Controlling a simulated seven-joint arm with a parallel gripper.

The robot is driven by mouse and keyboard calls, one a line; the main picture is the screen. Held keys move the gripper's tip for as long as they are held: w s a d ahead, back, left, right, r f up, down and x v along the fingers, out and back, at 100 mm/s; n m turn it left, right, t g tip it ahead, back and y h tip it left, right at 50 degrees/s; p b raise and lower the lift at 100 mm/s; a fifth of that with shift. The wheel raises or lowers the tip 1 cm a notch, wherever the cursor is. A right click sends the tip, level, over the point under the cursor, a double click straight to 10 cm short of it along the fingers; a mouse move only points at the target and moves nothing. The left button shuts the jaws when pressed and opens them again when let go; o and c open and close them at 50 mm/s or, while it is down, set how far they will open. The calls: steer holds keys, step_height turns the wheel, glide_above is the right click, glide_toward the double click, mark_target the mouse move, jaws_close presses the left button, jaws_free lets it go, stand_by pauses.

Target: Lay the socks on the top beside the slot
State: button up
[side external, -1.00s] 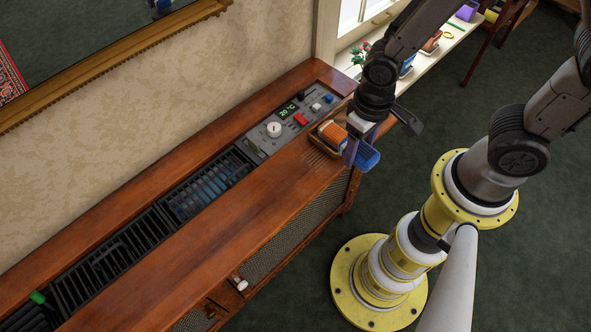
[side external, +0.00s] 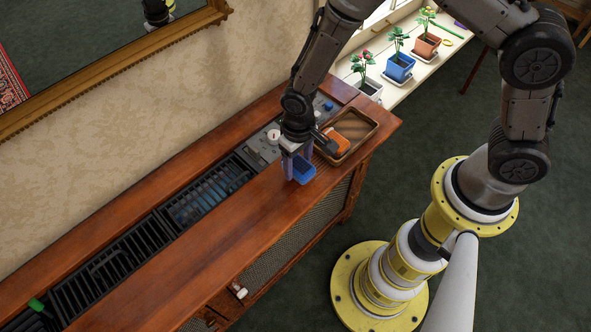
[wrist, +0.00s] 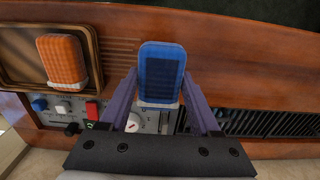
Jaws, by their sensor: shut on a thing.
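My gripper (side external: 297,160) is shut on a folded blue bundle of socks (side external: 303,172), over the wooden top (side external: 215,240) just front-right of the slot. In the wrist view the blue socks (wrist: 161,72) sit upright between the two purple fingers. I cannot tell whether they touch the top. An orange sock bundle (side external: 338,143) with a pale end lies in a shallow wooden tray (side external: 372,128) at the right end. The slot (side external: 205,190) is a long dark opening along the back of the top, with black slatted grilles.
A control panel (wrist: 60,112) with knobs and a red button lies between slot and tray, partly behind my gripper. Potted plants (side external: 400,66) stand on the windowsill. A green object (side external: 37,304) lies at the slot's far left. The top's front strip is clear.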

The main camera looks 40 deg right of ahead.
mark_target(295, 172)
steer(key=shift+w+a+f, duration=0.1)
steer(key=shift+w+f, duration=0.05)
steer(key=shift+f, duration=0.1)
steer(key=shift+w+f, duration=0.15)
steer(key=shift+f, duration=1.5)
steer(key=shift+f, duration=0.15)
steer(key=o, duration=1.4)
steer(key=shift+c, duration=0.2)
